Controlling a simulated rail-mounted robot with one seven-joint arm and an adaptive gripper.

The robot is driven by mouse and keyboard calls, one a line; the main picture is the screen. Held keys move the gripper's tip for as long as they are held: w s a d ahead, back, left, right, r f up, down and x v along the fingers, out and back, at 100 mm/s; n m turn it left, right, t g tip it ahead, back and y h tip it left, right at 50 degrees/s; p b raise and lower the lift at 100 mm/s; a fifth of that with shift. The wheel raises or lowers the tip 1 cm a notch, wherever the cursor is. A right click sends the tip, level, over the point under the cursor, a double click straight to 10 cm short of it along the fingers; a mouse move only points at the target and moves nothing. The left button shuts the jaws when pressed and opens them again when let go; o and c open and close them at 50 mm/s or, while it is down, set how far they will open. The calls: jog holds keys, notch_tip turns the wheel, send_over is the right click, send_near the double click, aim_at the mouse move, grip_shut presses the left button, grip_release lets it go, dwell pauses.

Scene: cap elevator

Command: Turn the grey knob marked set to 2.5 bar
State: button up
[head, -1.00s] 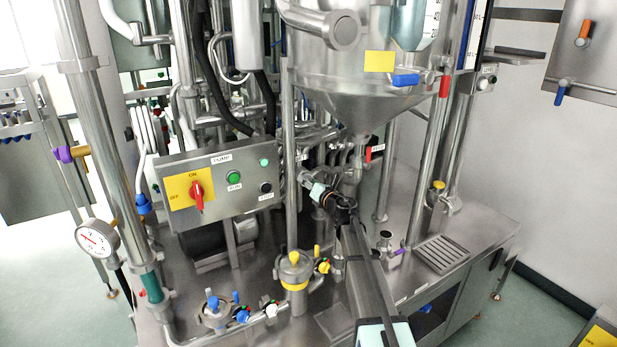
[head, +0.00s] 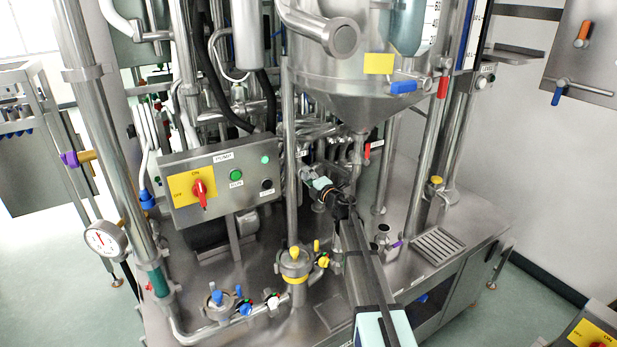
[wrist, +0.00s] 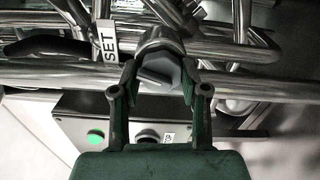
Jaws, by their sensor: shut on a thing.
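The grey knob (wrist: 157,72) sits between the two dark fingers of my gripper (wrist: 160,78) in the wrist view. The fingers are closed on it from both sides and partly hide its edges. A white label reading SET (wrist: 107,41) is just left of the knob.
The pump control box (head: 217,181) with a red switch stands left of my gripper. In the wrist view its green button (wrist: 96,136) shows below the pipes. Steel pipes crowd the knob. The funnel tank (head: 362,100) hangs above, and a yellow-topped filter (head: 294,262) stands in front.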

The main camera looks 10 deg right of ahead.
jog(key=m, duration=0.4)
jog(key=shift+m, duration=1.9)
jog(key=o, duration=1.1)
jog(key=v, duration=1.2)
